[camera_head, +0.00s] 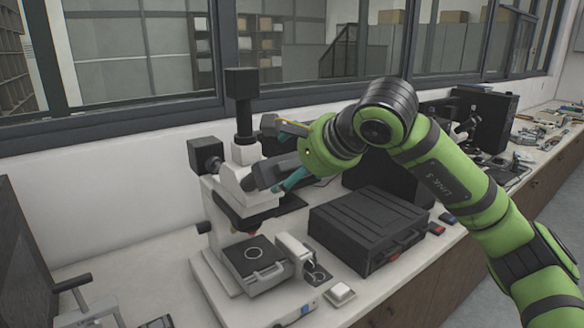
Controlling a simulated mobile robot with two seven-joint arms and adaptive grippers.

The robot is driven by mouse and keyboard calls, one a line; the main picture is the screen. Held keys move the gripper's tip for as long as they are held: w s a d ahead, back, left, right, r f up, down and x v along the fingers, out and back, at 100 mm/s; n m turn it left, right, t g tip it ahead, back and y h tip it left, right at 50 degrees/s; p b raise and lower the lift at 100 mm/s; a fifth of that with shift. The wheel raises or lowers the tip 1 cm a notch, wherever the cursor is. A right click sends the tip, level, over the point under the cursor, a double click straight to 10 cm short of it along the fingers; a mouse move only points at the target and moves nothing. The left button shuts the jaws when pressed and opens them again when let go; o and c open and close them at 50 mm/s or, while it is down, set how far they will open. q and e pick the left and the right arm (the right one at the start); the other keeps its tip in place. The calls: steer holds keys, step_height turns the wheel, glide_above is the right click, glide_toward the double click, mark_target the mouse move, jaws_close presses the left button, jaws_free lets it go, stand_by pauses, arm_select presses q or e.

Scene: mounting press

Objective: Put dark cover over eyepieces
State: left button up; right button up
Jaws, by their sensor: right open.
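A white microscope (236,205) stands on the bench left of centre, with a dark camera block (241,83) on top. A dark form (262,174) sits at the eyepiece end of its head. I cannot tell whether it is the dark cover or the bare eyepieces. My right gripper (279,155) comes in from the right at that end. Its fingers are spread, one above and one below the dark form's height. I cannot tell whether they touch it. My left gripper is not in view.
A black case (368,226) lies on the bench right of the microscope. A small white box (340,293) is near the front edge. Dark equipment (485,115) stands further right. Windows are behind the bench. A dark panel (30,260) stands at the far left.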

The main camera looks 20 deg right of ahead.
steer(key=v, duration=1)
steer(key=shift+s+d+r, duration=0.15)
steer(key=shift+s+r, duration=0.1)
